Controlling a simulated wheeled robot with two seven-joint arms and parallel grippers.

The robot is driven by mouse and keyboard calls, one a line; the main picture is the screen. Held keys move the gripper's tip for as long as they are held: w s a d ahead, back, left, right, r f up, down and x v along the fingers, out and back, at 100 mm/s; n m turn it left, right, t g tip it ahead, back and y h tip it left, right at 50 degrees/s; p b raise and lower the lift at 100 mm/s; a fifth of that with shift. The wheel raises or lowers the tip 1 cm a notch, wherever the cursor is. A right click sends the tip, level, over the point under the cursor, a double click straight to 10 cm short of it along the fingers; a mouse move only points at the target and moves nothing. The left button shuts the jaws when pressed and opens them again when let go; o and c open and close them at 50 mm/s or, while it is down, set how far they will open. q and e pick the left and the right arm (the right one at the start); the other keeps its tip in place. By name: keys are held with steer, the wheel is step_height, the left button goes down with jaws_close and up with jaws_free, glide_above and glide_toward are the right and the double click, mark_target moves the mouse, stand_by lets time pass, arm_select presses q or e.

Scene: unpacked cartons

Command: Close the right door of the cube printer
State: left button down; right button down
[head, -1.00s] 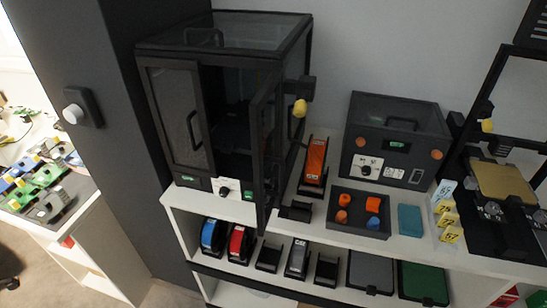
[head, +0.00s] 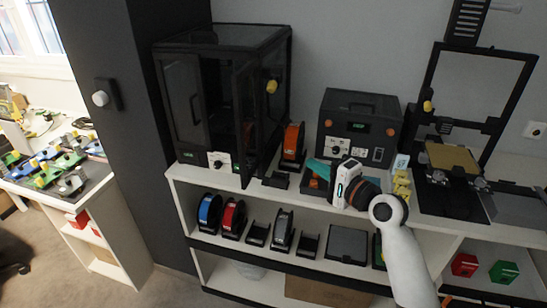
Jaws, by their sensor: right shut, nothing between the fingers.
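The cube printer (head: 222,38) is a black, boxy enclosure at the left end of the white shelf top. Its left door (head: 181,105) is shut, with a vertical handle. Its right door (head: 246,128) stands open, swung out toward me from its right-hand hinge side, and its lower end reaches the shelf's front edge. The dark interior shows between the doors. My left gripper is out of view.
An orange spool (head: 292,142) on a black holder stands between the open door and my right gripper. A smaller dark box machine (head: 360,125) stands behind the gripper. An open-frame printer (head: 455,160) stands at the right. More spools (head: 233,217) fill the lower shelf.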

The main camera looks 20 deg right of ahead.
steer(key=w+a+r+p, duration=0.1)
steer(key=w+a+p, duration=0.3)
steer(key=w+a, duration=0.4)
steer(key=w, duration=0.2)
steer(key=shift+w+r+p, duration=0.15)
steer(key=shift+w+p, duration=0.15)
steer(key=shift+d, duration=0.1)
